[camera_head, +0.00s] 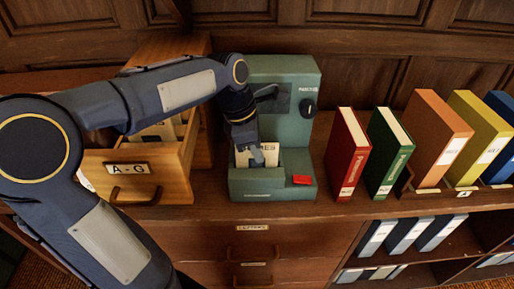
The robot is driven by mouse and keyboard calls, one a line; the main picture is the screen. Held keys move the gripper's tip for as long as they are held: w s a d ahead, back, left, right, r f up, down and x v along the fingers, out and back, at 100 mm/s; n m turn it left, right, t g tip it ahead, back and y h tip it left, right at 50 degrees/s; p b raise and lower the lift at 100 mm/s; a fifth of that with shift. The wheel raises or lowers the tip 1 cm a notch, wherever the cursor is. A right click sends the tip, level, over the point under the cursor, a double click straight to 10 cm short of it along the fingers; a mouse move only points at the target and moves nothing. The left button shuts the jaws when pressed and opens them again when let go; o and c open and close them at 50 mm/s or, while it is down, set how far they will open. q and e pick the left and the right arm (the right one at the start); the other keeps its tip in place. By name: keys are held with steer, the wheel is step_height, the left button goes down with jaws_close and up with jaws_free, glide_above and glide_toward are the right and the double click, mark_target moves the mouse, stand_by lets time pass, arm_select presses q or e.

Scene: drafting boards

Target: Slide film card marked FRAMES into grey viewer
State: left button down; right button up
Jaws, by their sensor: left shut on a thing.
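The viewer (297,130) stands on the wooden desk, a grey-green box with a tall back and a low front. A pale card (271,153) with dark print ending in "ES" stands upright at the viewer's low front part; the rest of its print is hidden behind my gripper. My left gripper (246,150) is shut on the card from above. I cannot tell how deep the card's lower edge sits in the viewer. My right gripper is not in view.
An open wooden drawer (177,190) marked A-G, holding cards, is left of the viewer. A red book (347,157), a green book (390,152) and several other books stand to the right. A dark knob (308,108) and a red tab (303,180) are on the viewer.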

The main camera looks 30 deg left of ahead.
arm_select(q)
steer(key=c, duration=1.5)
jaws_free()
steer(key=p+v, duration=0.1)
steer(key=v, duration=0.6)
steer(key=shift+r, duration=0.35)
